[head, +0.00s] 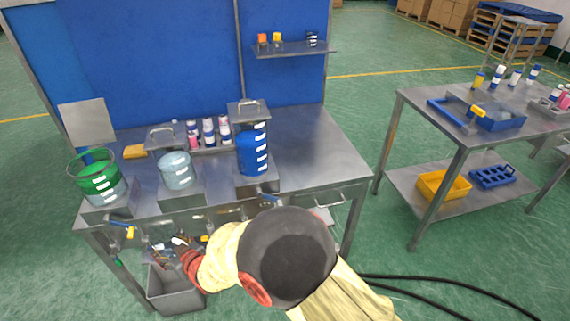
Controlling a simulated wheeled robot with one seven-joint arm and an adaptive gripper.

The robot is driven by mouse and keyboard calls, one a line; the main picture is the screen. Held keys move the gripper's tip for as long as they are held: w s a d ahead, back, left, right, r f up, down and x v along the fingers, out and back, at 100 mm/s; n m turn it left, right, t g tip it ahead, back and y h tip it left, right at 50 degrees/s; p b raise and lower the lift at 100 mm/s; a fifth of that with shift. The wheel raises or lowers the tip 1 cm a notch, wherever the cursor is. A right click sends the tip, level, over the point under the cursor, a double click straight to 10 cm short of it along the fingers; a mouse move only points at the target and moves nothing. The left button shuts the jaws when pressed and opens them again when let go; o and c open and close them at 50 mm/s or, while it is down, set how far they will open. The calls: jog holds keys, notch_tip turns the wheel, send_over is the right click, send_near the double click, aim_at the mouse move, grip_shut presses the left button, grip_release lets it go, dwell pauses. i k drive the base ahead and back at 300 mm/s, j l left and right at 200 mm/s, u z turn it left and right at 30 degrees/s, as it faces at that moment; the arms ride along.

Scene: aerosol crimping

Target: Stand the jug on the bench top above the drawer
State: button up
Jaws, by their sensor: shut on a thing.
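My gripper (180,243) is low at the front edge of the workbench, left of centre, below the tabletop and over a grey bin. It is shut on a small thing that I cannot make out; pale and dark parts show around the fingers. I cannot clearly pick out the jug. The steel bench top (310,150) is bare on its right side. A drawer front with a handle (328,204) seems to show under the right part of the bench, partly hidden by my arm.
Green (97,180), clear (175,169) and blue (252,152) vessels stand along the bench front. Small bottles (208,132) stand behind them. Yellow-handled taps (130,232) hang below the front edge. The grey bin (172,300) is underneath. A second table (410,103) stands at right.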

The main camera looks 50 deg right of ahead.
aim_at(329, 166)
jog(key=k+z, duration=0.1)
jog(key=z, duration=0.25)
jog(key=k+z, duration=0.15)
jog(key=z, duration=0.2)
jog(key=k+l+z, duration=0.1)
jog(key=z, duration=0.2)
